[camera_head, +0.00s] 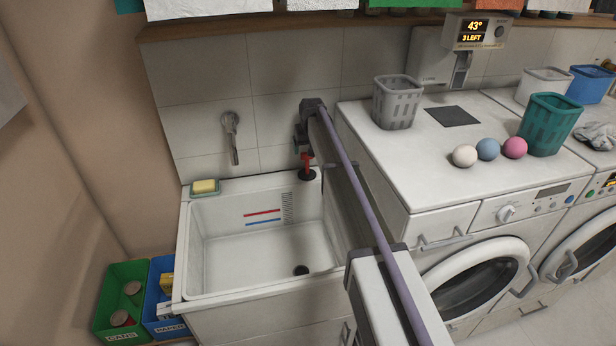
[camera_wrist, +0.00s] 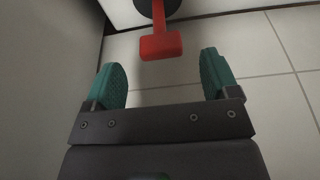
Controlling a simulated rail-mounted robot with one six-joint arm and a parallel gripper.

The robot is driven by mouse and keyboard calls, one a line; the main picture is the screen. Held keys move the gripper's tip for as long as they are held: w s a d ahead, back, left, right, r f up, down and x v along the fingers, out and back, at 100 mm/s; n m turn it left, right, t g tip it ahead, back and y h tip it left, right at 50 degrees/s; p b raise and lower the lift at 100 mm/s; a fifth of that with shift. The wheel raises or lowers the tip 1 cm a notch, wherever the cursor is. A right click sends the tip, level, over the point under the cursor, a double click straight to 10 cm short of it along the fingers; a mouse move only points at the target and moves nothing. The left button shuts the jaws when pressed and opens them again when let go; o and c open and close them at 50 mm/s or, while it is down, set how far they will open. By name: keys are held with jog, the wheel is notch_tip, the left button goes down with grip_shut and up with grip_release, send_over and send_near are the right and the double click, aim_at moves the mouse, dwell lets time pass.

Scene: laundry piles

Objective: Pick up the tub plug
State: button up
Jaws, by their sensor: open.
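The tub plug (camera_head: 307,174) is a black disc with a red T-shaped handle. It sits on the back rim of the white laundry sink (camera_head: 262,184), near the right back corner. In the wrist view the red handle of the plug (camera_wrist: 161,46) shows at top centre, with part of the black disc at the frame's top edge. My gripper (camera_wrist: 162,72) is open and empty, with one teal finger to each side of the handle's line. The handle lies just beyond the fingertips. In the head view my gripper (camera_head: 303,147) is close to the plug, partly hidden by my arm.
A soap dish (camera_head: 205,187) sits on the sink's left back corner. A wall tap (camera_head: 231,135) hangs above the sink. A washing machine (camera_head: 445,165) stands right of the sink, with a grey basket (camera_head: 397,102) and several balls on top. Tiled wall lies close behind.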

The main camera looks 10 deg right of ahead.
aim_at(307, 159)
jog(key=b+x, duration=0.5)
jog(key=shift+f, duration=0.25)
jog(key=shift+r, duration=0.25)
jog(key=c, duration=1.3)
